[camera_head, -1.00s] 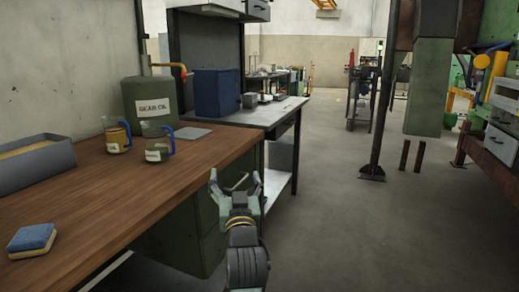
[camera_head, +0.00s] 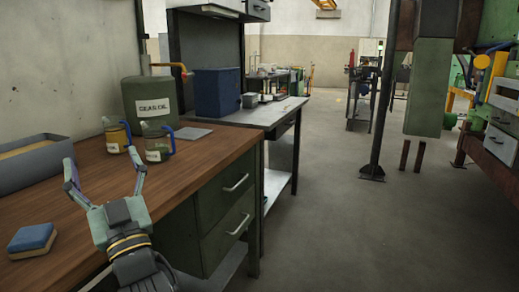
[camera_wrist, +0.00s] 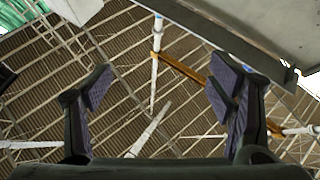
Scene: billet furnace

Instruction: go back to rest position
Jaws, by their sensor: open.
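My gripper (camera_head: 106,181) is open and empty in the head view. Its fingers point up and away, in front of the wooden workbench (camera_head: 185,172). In the wrist view the two fingers (camera_wrist: 163,92) stand wide apart with nothing between them, and the ceiling shows behind. Two oil jugs with blue handles stand on the bench just beyond the fingers: a left jug (camera_head: 115,138) and a right jug (camera_head: 156,150). My gripper appears apart from both jugs.
A grey tray (camera_head: 35,170) and a blue and yellow sponge (camera_head: 33,240) lie on the bench at left. A green gear oil drum (camera_head: 150,104) and a blue box (camera_head: 218,93) stand farther back. A dark post (camera_head: 381,110) rises at right. The floor (camera_head: 325,230) between is clear.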

